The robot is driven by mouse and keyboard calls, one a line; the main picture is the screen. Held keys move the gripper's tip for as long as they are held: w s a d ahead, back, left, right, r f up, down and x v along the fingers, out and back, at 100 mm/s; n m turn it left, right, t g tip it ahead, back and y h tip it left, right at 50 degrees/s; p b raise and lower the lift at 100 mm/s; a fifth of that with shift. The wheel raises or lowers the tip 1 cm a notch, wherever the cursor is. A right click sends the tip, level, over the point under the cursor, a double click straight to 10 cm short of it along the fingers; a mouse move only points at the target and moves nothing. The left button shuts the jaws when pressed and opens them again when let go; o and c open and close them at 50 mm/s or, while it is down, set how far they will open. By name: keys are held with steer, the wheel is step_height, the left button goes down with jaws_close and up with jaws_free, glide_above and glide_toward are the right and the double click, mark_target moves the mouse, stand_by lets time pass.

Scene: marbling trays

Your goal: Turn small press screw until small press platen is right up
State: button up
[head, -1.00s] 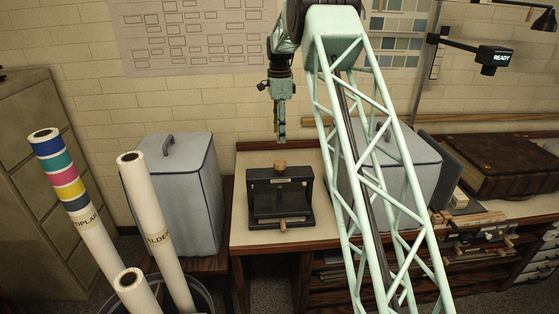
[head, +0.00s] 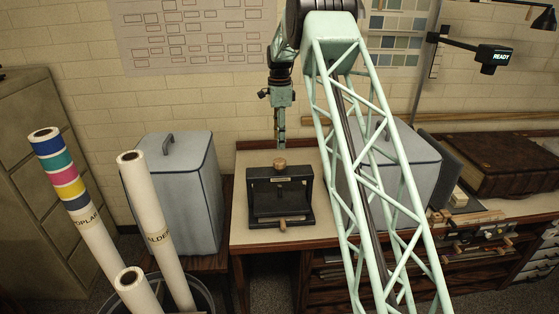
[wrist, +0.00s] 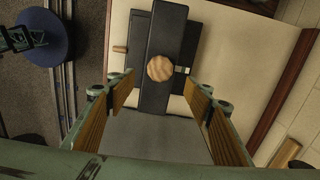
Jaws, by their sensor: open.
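The small press (head: 262,205) is a black box-like frame standing upright on the bench, with a wooden handle (head: 283,224) low at its front. Its screw is topped by a round wooden knob (head: 280,162), seen from above in the wrist view (wrist: 160,69). My gripper (head: 281,147) points down over the press, close to the knob. In the wrist view my gripper (wrist: 160,82) has its two wood-lined fingers spread wide, with the knob appearing between the tips. No contact shows, and the gripper is empty. The platen's height cannot be told.
A grey lidded box (head: 183,195) stands left of the press, and another (head: 415,180) stands right, partly behind my arm. Paper rolls (head: 160,230) stand in a bin at front left. Bare bench top (head: 250,240) surrounds the press. A thick brown book (head: 510,165) lies at right.

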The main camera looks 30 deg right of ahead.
mark_target(279, 160)
step_height(279, 160, down, 11)
steer(key=shift+r, duration=0.15)
stand_by(0.4)
steer(key=shift+c, duration=0.4)
steer(key=c, duration=0.8)
